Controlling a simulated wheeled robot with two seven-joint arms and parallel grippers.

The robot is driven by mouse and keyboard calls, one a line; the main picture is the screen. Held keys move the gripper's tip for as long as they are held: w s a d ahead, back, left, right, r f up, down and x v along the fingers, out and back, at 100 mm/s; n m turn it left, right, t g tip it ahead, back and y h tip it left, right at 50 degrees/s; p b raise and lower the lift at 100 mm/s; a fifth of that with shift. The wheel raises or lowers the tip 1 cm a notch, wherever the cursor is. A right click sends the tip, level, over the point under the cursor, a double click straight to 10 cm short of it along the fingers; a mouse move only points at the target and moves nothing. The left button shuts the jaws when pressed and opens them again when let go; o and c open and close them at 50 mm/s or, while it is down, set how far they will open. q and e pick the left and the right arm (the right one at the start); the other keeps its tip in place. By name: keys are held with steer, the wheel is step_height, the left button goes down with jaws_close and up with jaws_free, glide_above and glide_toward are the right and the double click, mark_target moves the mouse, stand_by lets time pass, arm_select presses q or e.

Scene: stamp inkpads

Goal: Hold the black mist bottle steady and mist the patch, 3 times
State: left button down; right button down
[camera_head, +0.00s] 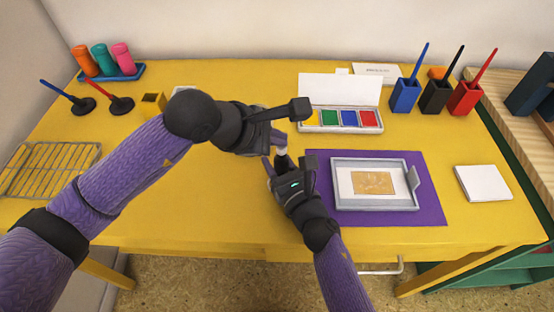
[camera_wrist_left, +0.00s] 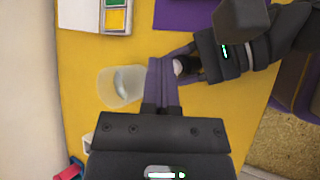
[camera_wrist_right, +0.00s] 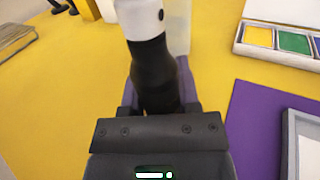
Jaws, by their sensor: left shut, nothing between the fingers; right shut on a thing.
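The black mist bottle (camera_wrist_right: 152,75) with a white spray head (camera_wrist_right: 140,18) stands upright between the fingers of my right gripper (camera_head: 281,163). Its white top (camera_head: 281,141) shows small in the head view. My right gripper is shut on the bottle, just left of the purple mat. My left gripper (camera_wrist_left: 162,65) is shut and empty, close beside the bottle's top; whether it touches cannot be told. The tan patch (camera_head: 373,183) lies on white paper in a grey tray (camera_head: 343,206) on the purple mat (camera_head: 435,212), to the right of both grippers.
A clear cup (camera_wrist_left: 120,86) stands close to the bottle. A four-colour inkpad box (camera_head: 313,128) with a raised lid is behind the mat. Pen holders (camera_head: 404,97) stand at the back right, a white pad (camera_head: 483,183) at right. A wire rack (camera_head: 50,170) lies at far left.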

arm_select(q)
steer(key=shift+r, duration=0.55)
steer(key=shift+r, duration=3)
step_height(320, 180, down, 6)
steer(key=shift+f, duration=0.1)
stand_by(0.5)
stand_by(1.8)
